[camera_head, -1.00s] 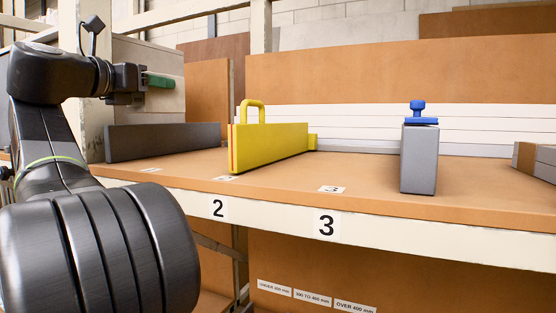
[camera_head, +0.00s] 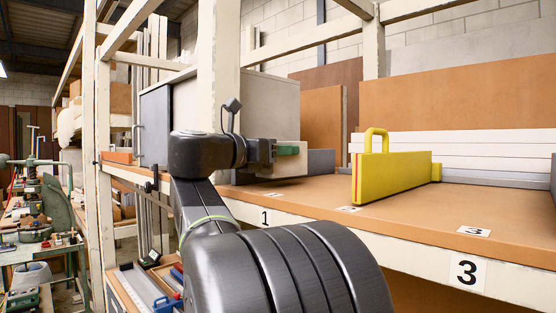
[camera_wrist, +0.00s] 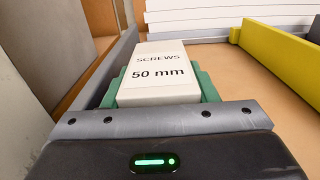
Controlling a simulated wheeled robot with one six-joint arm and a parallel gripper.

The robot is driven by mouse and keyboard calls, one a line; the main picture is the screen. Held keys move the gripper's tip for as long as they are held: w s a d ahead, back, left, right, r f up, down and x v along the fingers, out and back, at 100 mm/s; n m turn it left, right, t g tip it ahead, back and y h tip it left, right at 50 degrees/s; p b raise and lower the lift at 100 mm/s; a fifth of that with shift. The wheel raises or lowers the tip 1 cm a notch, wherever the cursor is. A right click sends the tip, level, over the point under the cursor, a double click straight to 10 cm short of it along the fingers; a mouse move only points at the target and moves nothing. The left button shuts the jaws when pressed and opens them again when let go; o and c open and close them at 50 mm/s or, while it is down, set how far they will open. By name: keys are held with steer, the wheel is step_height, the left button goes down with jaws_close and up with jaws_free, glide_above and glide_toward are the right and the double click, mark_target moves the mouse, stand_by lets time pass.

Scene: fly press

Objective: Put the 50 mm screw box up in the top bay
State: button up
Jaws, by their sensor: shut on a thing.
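The white screw box (camera_wrist: 160,75), labelled "SCREWS 50 mm", is between the green fingers of my gripper (camera_wrist: 160,90) in the wrist view. My gripper is shut on it, and its label faces the wrist camera. In the head view my gripper (camera_head: 288,150) points right, with the pale box (camera_head: 293,167) at its fingers, above the brown shelf. The shelf front (camera_head: 330,242) carries number labels, with 1 and 3 readable. I cannot tell in these views which part is the top bay.
A grey cabinet (camera_head: 270,92) stands behind my gripper, close to a cream post (camera_head: 218,80). A dark grey divider (camera_wrist: 115,50) runs close along the box's left. A yellow handled divider (camera_head: 392,177) stands to the right. Shelf between the dividers is clear. A cluttered workbench (camera_head: 45,245) is far left.

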steer(key=shift+f, duration=0.9)
steer(key=shift+f, duration=0.2)
steer(key=o, duration=1.3)
steer(key=shift+c, duration=0.2)
steer(key=shift+r, duration=0.25)
steer(key=shift+s+a+f, duration=0.15)
steer(key=shift+s+a, duration=0.1)
steer(key=shift+a, duration=0.05)
steer(key=b+v, duration=0.2)
steer(key=v, duration=0.9)
steer(key=shift+s+b, duration=0.15)
steer(key=shift+b, duration=0.25)
